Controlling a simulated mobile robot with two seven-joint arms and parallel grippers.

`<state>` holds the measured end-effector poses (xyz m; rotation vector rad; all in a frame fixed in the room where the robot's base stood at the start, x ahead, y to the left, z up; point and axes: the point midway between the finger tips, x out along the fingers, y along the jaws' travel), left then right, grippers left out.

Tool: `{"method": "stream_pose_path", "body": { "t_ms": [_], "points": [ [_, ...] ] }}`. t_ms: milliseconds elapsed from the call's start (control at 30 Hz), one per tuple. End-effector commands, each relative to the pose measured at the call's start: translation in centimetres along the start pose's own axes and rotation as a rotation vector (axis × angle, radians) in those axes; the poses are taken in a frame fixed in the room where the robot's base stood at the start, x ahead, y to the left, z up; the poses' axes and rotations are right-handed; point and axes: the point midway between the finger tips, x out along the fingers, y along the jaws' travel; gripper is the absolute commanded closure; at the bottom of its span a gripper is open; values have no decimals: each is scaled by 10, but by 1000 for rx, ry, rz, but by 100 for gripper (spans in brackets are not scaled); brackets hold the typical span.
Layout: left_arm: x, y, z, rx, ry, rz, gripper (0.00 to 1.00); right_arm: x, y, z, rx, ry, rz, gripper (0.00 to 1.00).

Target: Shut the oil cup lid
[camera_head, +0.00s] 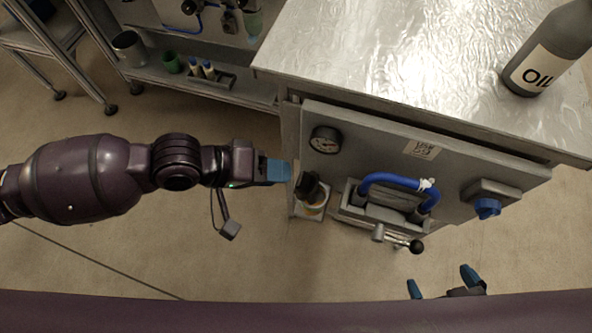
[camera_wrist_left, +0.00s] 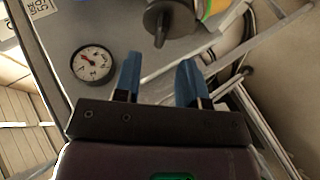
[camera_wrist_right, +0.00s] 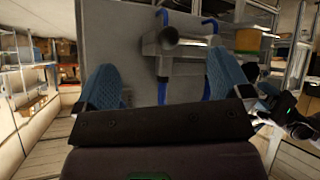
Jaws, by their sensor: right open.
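The oil cup (camera_head: 315,212) is a small yellowish cup on a bracket at the left end of the grey panel. Its black lid (camera_head: 309,186) looks tilted up from the cup. In the left wrist view, the lid (camera_wrist_left: 170,20), with a knob, stands beside the orange and yellow cup (camera_wrist_left: 212,8), cut by the top edge. My left gripper (camera_head: 290,171) is open and empty, just left of the lid and apart from it; its fingers (camera_wrist_left: 160,64) point towards the lid. My right gripper (camera_head: 442,280) is open and empty, low in front of the panel.
A pressure gauge (camera_head: 325,139) sits just above the oil cup. A blue hose (camera_head: 393,179), a black-knobbed lever (camera_head: 415,246) and a blue knob (camera_head: 487,208) stick out further right. An oil bottle (camera_head: 550,50) stands on the metal tabletop (camera_head: 385,50).

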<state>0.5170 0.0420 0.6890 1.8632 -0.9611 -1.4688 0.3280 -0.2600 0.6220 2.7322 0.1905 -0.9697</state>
Motion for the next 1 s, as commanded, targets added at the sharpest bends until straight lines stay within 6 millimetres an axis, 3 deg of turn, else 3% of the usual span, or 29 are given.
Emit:
{"method": "stream_pose_path", "body": {
  "t_ms": [100,300,733,767,1000],
  "points": [
    [23,-2,2,-3,-4,4,62,1,-2,2,-10,-1,-3,4],
    [45,-1,1,-2,-2,2,62,3,-2,-2,-21,15,-3,4],
    [52,0,0,1,1,0,62,4,-2,-6,-25,30,-1,4],
    [52,0,0,1,1,0,63,4,-2,-5,-25,29,-1,4],
    [52,0,0,1,1,0,100,4,-2,-4,-24,26,-1,4]
  ]
}}
